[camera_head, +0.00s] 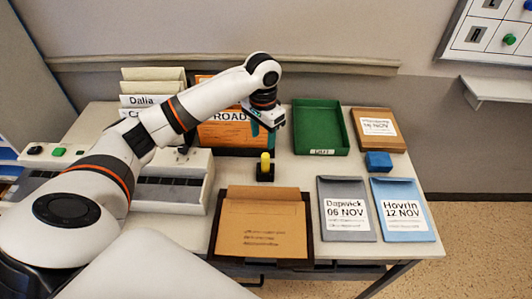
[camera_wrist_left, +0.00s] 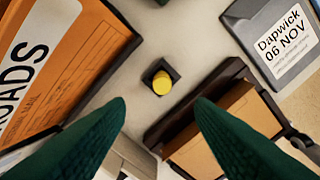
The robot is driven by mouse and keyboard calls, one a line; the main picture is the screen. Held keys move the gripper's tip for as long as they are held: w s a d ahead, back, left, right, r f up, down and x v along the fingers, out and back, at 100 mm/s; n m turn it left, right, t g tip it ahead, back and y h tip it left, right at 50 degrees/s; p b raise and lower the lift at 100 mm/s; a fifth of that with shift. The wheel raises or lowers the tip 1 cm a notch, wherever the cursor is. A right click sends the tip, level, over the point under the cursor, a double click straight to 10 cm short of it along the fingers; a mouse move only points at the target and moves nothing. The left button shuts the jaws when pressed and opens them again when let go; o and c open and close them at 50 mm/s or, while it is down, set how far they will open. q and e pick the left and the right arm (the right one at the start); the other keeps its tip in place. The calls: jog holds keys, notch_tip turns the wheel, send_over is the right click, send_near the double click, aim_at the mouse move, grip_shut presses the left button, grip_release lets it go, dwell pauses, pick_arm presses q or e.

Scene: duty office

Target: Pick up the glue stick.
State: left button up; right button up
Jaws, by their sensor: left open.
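The glue stick (camera_head: 265,161), with a yellow top, stands upright in a small black holder (camera_head: 265,176) near the middle of the table. In the left wrist view the yellow glue stick (camera_wrist_left: 162,83) and its dark square holder (camera_wrist_left: 151,72) are seen from above, just beyond the fingertips. My left gripper (camera_head: 263,133) points down above and behind the holder, its green fingers (camera_wrist_left: 160,102) apart with nothing between them. My right gripper is not in view.
An orange folder box (camera_head: 222,137) stands behind. A brown folder in a dark tray (camera_head: 262,222) lies in front. Grey (camera_head: 343,235) and blue (camera_head: 405,230) envelopes lie front right. A green tray (camera_head: 320,128), a blue block (camera_head: 378,161) and a wooden box (camera_head: 378,143) are at the right.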

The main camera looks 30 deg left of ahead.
aim_at(265, 162)
pick_arm(q)
notch_tip(265, 162, down, 2)
jog(key=shift+w+f, duration=0.1)
jog(key=shift+f, duration=0.05)
jog(key=f, duration=0.3)
jog(key=shift+s+d+f, duration=0.15)
jog(key=shift+s+f, duration=0.05)
jog(key=shift+s, duration=0.05)
jog(key=shift+f, duration=0.3)
jog(key=f, duration=0.2)
jog(key=f+p, duration=0.1)
jog(key=f, duration=0.1)
jog(key=shift+w+f, duration=0.1)
jog(key=shift+w, duration=0.25)
jog(key=shift+f, duration=0.55)
grip_shut()
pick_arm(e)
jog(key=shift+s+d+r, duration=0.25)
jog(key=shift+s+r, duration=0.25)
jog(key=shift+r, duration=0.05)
